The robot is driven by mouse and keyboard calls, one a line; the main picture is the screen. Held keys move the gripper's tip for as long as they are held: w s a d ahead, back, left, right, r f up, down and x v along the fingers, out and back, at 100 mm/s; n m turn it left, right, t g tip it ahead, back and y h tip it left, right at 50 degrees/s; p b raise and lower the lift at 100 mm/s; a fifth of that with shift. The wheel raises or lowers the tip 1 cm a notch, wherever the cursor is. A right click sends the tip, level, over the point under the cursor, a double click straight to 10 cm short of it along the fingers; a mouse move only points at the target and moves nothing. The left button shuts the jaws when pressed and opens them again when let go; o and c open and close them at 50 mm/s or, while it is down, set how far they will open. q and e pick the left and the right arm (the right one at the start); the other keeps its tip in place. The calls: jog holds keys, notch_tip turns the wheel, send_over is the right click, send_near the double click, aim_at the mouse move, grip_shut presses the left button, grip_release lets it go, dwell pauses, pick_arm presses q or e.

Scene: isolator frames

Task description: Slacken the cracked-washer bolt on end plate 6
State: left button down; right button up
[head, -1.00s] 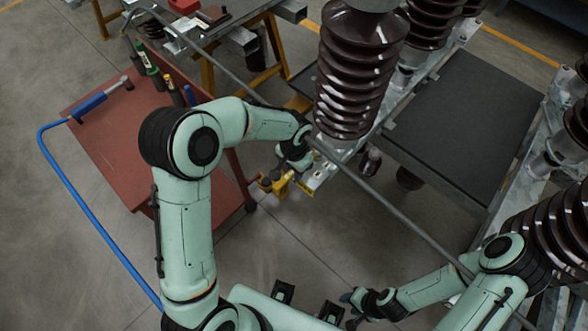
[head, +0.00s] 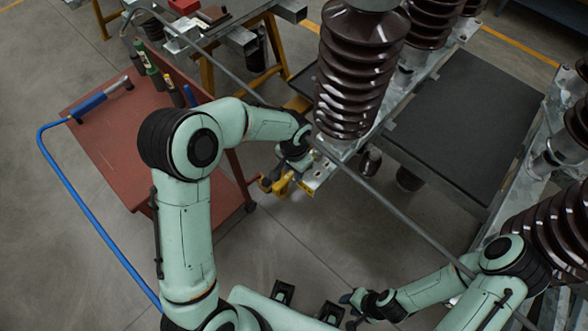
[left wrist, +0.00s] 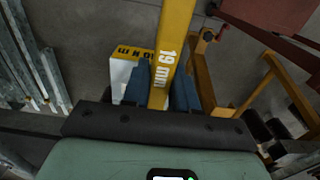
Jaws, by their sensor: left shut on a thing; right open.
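My left gripper (head: 278,180) is shut on a yellow wrench marked 19 mm (left wrist: 176,30); its blue fingers clasp the handle in the left wrist view (left wrist: 160,88). In the head view the yellow wrench (head: 283,183) is beside the pale metal end plate (head: 318,173) at the foot of the near brown insulator (head: 355,70). The plate's number, the bolt and its washer are too small or hidden to make out, so I cannot tell whether the wrench is on a bolt. My right gripper (head: 352,308) is open and empty at the bottom of the head view.
A red-brown table (head: 110,140) at the left carries a blue-handled tool (head: 92,103) with a blue hose. A long grey bar (head: 400,232) crosses diagonally near my left gripper. A dark flat panel (head: 465,120) lies between the insulator rows. A yellow-and-white block (left wrist: 125,75) shows behind my fingers.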

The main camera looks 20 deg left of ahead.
aim_at(310, 188)
pick_arm(q)
jog(key=shift+f+b, duration=0.65)
jog(key=shift+f, duration=0.45)
pick_arm(e)
jog(key=shift+s+f, duration=0.45)
jog(key=shift+f, duration=0.4)
pick_arm(q)
jog(key=d+n+b, duration=0.2)
jog(key=d+n, duration=0.1)
jog(key=shift+s, duration=0.35)
jog(key=d+n+b, duration=0.1)
jog(key=d+n, duration=0.1)
jog(key=shift+w+d+n, duration=0.1)
jog(key=shift+d+n, duration=0.05)
jog(key=shift+n, duration=0.15)
jog(key=shift+w+d+n, duration=0.15)
jog(key=shift+d+n, duration=0.45)
jog(key=shift+w+d+n, duration=0.15)
jog(key=shift+d+n, duration=0.4)
jog(key=shift+n, duration=0.05)
jog(key=w+d+n, duration=0.1)
jog(key=n, duration=0.1)
jog(key=w+d+n, duration=0.1)
jog(key=d+n, duration=0.1)
jog(key=shift+d+r+p, duration=0.1)
jog(key=shift+p, duration=0.2)
pick_arm(e)
jog(key=f, duration=0.1)
jog(key=s+f, duration=0.1)
jog(key=shift+f, duration=0.3)
